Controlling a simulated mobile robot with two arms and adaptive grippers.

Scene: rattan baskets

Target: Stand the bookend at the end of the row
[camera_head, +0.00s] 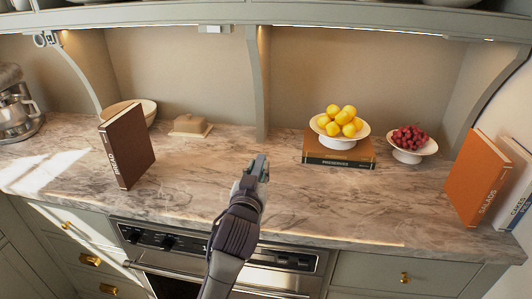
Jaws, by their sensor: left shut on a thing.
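My left gripper (256,170) is over the middle of the marble counter (215,165), shut on a small grey-green piece that I take to be the bookend (264,173). The jaws hide much of it, so its full shape cannot be told. An orange book (477,180) marked SALADS stands at the right end of the counter. A white book (514,195) stands beside it, cut off by the picture's edge. A dark brown book (127,148) stands alone at the left, far from these two. My right gripper is not in view.
A butter dish (190,126) and mixer (16,105) are at left. The counter before the orange book is clear.

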